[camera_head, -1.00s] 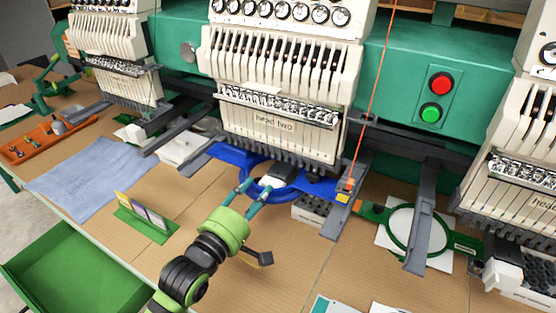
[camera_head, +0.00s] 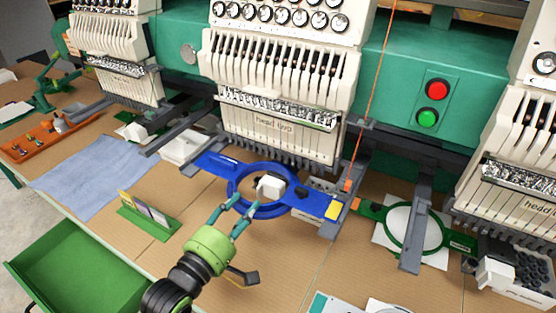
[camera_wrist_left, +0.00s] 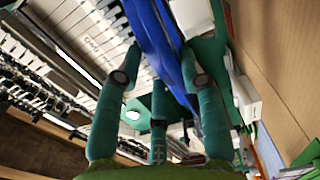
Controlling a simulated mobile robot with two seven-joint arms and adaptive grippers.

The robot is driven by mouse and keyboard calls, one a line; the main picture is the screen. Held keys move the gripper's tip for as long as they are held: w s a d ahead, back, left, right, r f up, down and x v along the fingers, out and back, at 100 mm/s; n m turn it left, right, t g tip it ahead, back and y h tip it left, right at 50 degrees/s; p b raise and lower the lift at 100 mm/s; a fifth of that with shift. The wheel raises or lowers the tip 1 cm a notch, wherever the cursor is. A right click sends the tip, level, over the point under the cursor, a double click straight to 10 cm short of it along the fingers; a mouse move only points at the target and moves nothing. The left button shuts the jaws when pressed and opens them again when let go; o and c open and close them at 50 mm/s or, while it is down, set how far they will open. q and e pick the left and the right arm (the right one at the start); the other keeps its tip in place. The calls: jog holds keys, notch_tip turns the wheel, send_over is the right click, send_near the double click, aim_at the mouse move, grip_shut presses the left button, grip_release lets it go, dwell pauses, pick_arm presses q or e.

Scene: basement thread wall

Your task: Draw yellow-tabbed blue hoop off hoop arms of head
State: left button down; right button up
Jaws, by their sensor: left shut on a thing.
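The blue hoop (camera_head: 290,206) with a yellow tab (camera_head: 335,210) lies level in front of head two (camera_head: 275,125). Its ring is now mostly clear of the needle row, with a small white block visible in its opening. Its side bars reach toward the grey hoop arms, the left (camera_head: 182,130) and the right (camera_head: 345,195); the right bar end overlaps the right arm, and I cannot tell whether it is still seated. My left gripper (camera_head: 238,203) is shut on the near-left rim of the ring. The hoop also shows between the fingers in the left wrist view (camera_wrist_left: 150,35). My right gripper is not in view.
A green hoop (camera_head: 391,235) sits on the right. A green card stand (camera_head: 146,222), blue cloth (camera_head: 85,178), orange tray (camera_head: 42,140) and open green drawer (camera_head: 75,275) are to the left. An orange thread (camera_head: 372,100) hangs near the right hoop arm.

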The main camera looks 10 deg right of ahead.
pick_arm(q)
jog(key=shift+f+p+v, duration=0.25)
jog(key=shift+p+v, duration=0.1)
jog(key=shift+v, duration=0.8)
jog(key=shift+f+p+v, duration=0.2)
jog(key=shift+p+v, duration=0.15)
jog(key=shift+v, duration=0.8)
jog(key=c, duration=0.7)
grip_release()
jog(key=shift+w+r, duration=0.1)
jog(key=shift+r, duration=0.1)
